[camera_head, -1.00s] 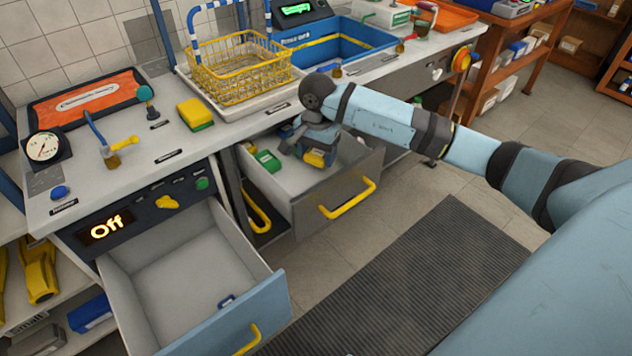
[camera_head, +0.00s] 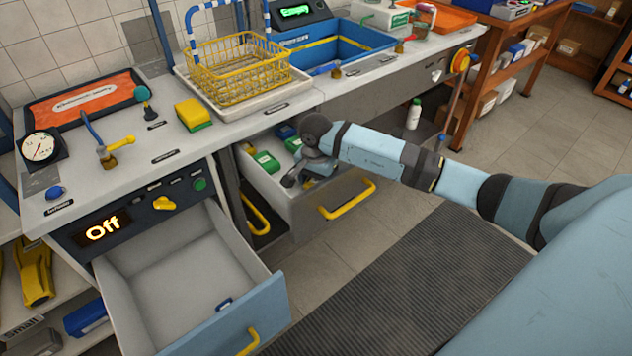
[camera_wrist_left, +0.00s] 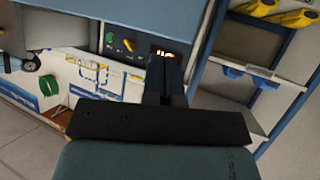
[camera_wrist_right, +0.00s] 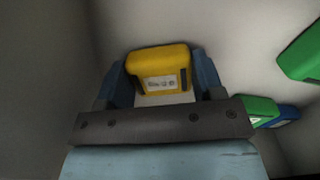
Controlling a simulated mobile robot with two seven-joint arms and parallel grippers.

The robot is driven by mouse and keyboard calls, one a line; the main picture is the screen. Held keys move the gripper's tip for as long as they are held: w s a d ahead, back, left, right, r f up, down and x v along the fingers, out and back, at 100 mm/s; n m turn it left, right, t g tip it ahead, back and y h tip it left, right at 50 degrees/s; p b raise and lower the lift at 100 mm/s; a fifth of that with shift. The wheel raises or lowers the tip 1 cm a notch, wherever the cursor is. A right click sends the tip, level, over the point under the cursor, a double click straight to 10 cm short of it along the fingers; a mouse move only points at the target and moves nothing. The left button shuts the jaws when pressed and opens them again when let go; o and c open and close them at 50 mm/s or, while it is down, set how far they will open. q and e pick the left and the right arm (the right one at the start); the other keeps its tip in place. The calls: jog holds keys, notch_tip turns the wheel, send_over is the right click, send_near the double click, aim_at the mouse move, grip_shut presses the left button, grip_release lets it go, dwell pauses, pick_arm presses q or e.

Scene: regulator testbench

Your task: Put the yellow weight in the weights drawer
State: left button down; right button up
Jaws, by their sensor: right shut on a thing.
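The yellow weight (camera_wrist_right: 160,72) is a yellow block with a pale label, between the fingers of my right gripper (camera_wrist_right: 163,82) in the right wrist view. My right gripper is shut on it, low inside the open grey drawer with a yellow handle (camera_head: 335,200). In the head view this gripper (camera_head: 303,178) hides the weight. Green weights (camera_head: 265,161) and a blue weight (camera_head: 285,131) lie in the same drawer. My left gripper (camera_wrist_left: 167,68) shows only in the left wrist view, its fingers close together with nothing visible between them.
Another open drawer (camera_head: 185,285), nearly empty, stands below the "Off" panel at the front left. The counter above holds a yellow wire basket (camera_head: 238,68), a yellow-and-green block (camera_head: 193,114) and a gauge (camera_head: 39,148). A dark mat (camera_head: 390,280) covers the floor.

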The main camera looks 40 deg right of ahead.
jog(key=shift+f, duration=0.15)
jog(key=o, duration=1.2)
pick_arm(q)
jog(key=shift+f, duration=0.1)
pick_arm(e)
jog(key=shift+o, duration=0.2)
jog(key=shift+r, duration=0.3)
pick_arm(q)
jog(key=shift+a+p, duration=0.25)
jog(key=shift+p, duration=0.7)
pick_arm(e)
notch_tip(320, 180, up, 12)
jog(key=shift+f, duration=0.15)
pick_arm(q)
jog(key=shift+s+d+r, duration=0.1)
jog(key=shift+r, duration=0.1)
